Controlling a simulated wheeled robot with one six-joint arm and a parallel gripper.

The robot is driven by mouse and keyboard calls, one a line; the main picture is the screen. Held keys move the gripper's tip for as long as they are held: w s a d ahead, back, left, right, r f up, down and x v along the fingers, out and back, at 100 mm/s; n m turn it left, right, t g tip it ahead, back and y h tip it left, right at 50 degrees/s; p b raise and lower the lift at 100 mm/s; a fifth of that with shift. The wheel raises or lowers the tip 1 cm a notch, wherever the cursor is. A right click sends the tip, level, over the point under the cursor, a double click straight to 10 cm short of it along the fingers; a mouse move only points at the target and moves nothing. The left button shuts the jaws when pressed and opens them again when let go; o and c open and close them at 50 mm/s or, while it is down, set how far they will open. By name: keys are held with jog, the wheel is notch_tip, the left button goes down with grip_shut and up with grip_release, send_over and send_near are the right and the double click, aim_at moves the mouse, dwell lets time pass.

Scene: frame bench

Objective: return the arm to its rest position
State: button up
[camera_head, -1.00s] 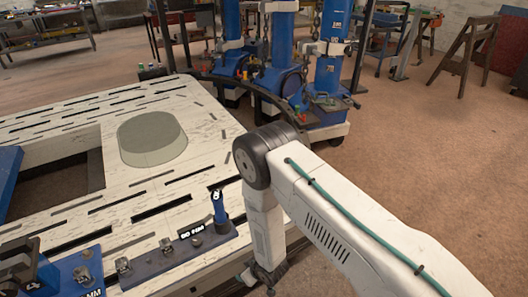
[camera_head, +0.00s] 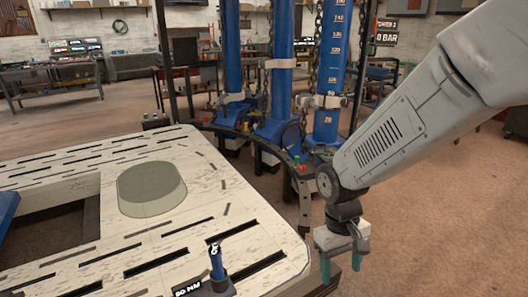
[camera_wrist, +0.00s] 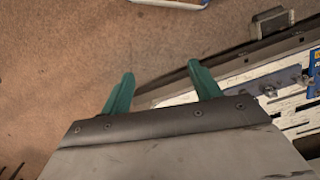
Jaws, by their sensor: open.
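My gripper (camera_head: 342,266) hangs at the end of my white arm on the right in the head view, with its teal fingers pointing down. It is just off the right edge of the white slotted bench (camera_head: 150,240), apart from it as far as I can see. In the wrist view my gripper (camera_wrist: 158,82) has its two teal fingers spread, with nothing between them but brown floor and part of the bench edge.
A translucent grey-green disc shape (camera_head: 150,187) is on the bench top. A blue-handled tool (camera_head: 216,262) stands at the bench's front. Blue cylinders (camera_head: 280,75) with chains stand behind the bench. Brown floor (camera_head: 450,210) lies open at the right.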

jog(key=s+d+r+m+t, duration=0.2)
jog(key=s+d+r, duration=0.2)
jog(key=s+r, duration=0.3)
jog(key=s+d+r+m+t+y, duration=0.1)
jog(key=s+d+r, duration=0.4)
jog(key=r, duration=0.5)
jog(key=shift+s+d+r+m+t, duration=0.3)
jog(key=shift+s+r+m+t, duration=0.15)
jog(key=shift+s, duration=0.65)
